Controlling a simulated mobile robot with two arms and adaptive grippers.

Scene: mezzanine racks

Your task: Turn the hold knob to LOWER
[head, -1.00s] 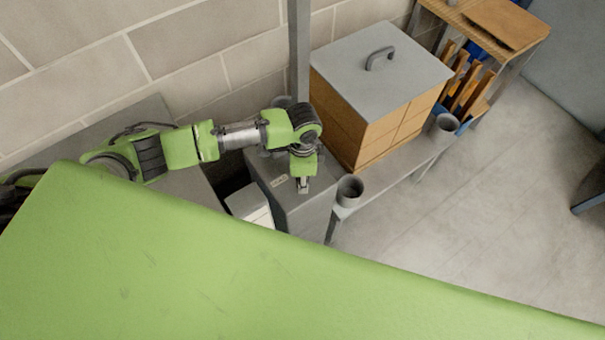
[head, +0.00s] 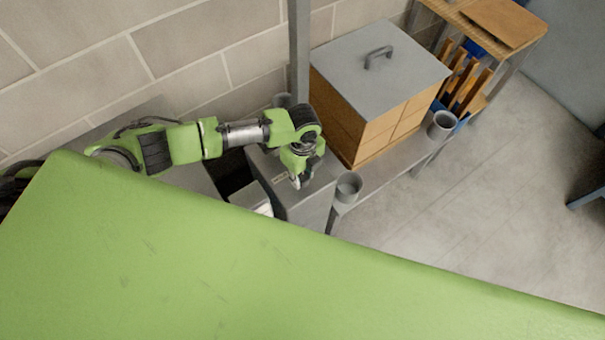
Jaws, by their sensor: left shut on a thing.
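My left gripper (head: 297,182) points down at the top of a grey box-shaped pedestal (head: 306,209) beside the wooden crate. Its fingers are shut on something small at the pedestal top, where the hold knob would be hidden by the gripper. The knob itself and its pointer cannot be made out. A small pale label (head: 280,178) lies on the pedestal top, left of the fingers; its words are too small to read. My right gripper is not in view.
A wooden crate with a grey handled lid (head: 350,60) stands on a low rack just right of the arm. Grey cups (head: 347,188) sit at the rack's corners. A block wall (head: 190,50) runs behind. Open floor (head: 480,210) lies to the right.

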